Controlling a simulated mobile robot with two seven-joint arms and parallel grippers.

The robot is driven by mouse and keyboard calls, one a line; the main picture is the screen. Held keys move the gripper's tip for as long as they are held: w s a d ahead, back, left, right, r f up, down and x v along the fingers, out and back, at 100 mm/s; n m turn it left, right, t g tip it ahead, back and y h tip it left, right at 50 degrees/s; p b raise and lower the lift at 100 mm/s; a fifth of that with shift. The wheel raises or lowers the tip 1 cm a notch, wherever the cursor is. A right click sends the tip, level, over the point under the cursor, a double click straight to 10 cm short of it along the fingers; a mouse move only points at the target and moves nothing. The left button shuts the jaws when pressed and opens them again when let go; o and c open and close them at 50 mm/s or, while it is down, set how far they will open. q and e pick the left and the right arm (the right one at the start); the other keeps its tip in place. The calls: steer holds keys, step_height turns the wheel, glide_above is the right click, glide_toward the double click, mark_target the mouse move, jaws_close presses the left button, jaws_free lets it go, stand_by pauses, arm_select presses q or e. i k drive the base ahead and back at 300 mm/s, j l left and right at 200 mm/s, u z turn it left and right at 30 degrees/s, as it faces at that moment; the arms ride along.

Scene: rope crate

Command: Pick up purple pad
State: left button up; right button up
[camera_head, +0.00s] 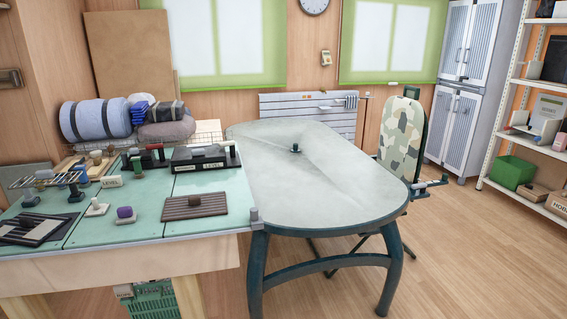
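A small purple pad (124,212) sits on a pale base on the green-topped workbench (150,232), near its front edge.
A brown slatted board (194,206) lies right of the pad, and a white-handled block (96,208) stands left. Black cases (199,158) and other tools crowd the bench behind. An oval grey table (315,180) adjoins at right, mostly clear. Shelves (530,120) stand far right; the floor is open.

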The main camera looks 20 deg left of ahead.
mark_target(125, 214)
steer(key=i+u, duration=0.15)
steer(key=u, duration=0.25)
steer(key=i+l+u, duration=0.1)
steer(key=u, duration=0.3)
steer(key=i+l+u, duration=0.1)
steer(key=u, duration=0.25)
steer(key=i+l+u, duration=0.1)
steer(key=u, duration=0.3)
steer(key=i+l+u, duration=0.15)
steer(key=u, duration=0.25)
steer(key=i+l+u, duration=0.1)
steer(key=l+u, duration=0.7)
steer(key=i+j, duration=0.05)
steer(key=j, duration=0.05)
